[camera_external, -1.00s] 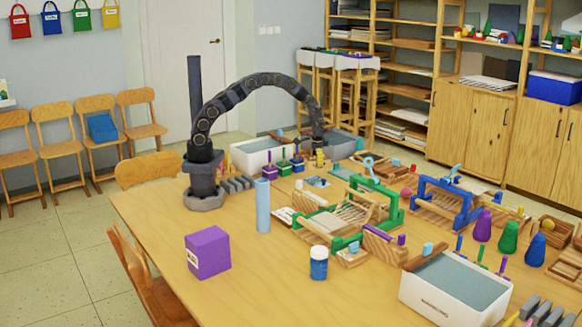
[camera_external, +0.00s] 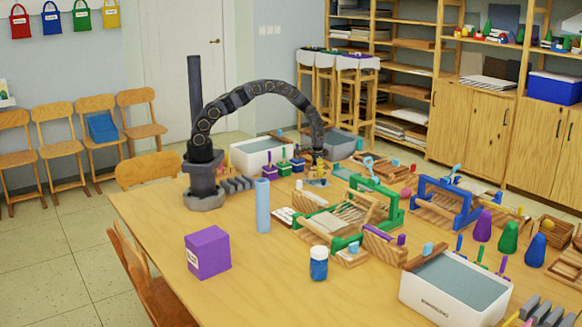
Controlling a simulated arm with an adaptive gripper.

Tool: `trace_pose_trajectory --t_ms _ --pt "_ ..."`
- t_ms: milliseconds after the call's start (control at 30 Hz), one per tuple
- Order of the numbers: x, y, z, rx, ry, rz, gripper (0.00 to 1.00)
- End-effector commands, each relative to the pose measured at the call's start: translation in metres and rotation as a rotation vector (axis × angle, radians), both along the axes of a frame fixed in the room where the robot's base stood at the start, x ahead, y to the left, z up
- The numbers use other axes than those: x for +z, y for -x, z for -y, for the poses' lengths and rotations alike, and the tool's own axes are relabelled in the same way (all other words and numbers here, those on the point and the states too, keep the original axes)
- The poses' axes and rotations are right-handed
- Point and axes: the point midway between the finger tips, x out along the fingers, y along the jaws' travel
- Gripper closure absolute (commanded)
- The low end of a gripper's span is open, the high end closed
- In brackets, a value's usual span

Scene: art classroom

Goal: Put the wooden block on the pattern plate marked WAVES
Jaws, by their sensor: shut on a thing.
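My gripper (camera_external: 317,168) is at the far side of the table, at the end of my arched arm, pointing down. It is shut on a small yellowish wooden block (camera_external: 318,178), low over a small plate (camera_external: 325,184). The block and fingers are tiny here and partly merge, so I cannot tell whether the block touches the plate. The plate's marking is too small to read, so I cannot confirm WAVES. Another flat greenish plate (camera_external: 345,173) lies just to the right.
Purple, green and blue pots (camera_external: 284,168) stand close left of my gripper. White bins (camera_external: 262,154) are behind. A green loom frame (camera_external: 352,212) is in front, a blue one (camera_external: 446,205) to the right. A light blue cylinder (camera_external: 263,206) and purple box (camera_external: 208,252) stand nearer.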

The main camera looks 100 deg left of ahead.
Motion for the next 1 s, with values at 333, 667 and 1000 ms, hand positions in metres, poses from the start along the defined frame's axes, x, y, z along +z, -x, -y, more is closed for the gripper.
trace_pose_trajectory --t_ms 333,667,1000 --pt "0.001 0.000 0.000 -0.001 0.000 0.001 0.00" --pt "0.041 -0.001 0.000 -0.002 -0.003 0.005 0.00" --pt "0.113 -0.001 -0.001 0.001 -0.004 0.006 0.00"
